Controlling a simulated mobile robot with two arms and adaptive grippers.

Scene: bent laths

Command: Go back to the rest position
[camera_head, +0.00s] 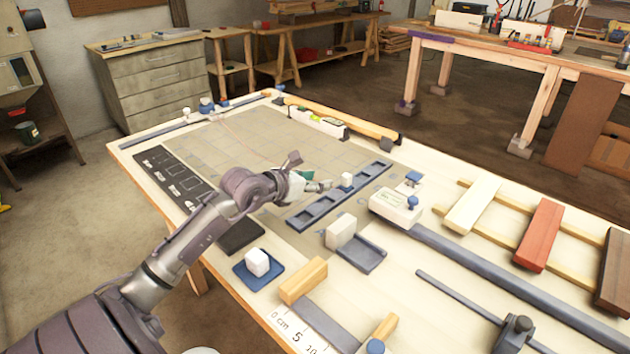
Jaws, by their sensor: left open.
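My left arm reaches in from the lower left over the pale workbench (420,300). My left gripper (311,174) is open over the middle of the bench, at the left side of a blue slotted tray (318,208). I cannot tell whether the fingers touch anything. My right gripper is out of view.
A white block (341,231) stands by a grey tray (362,254); another white cube (257,262) sits on a blue pad (245,275). Wooden blocks, a ruler (300,329) and a long grey rail (500,278) lie nearer. The tiled mat (225,140) is mostly clear.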

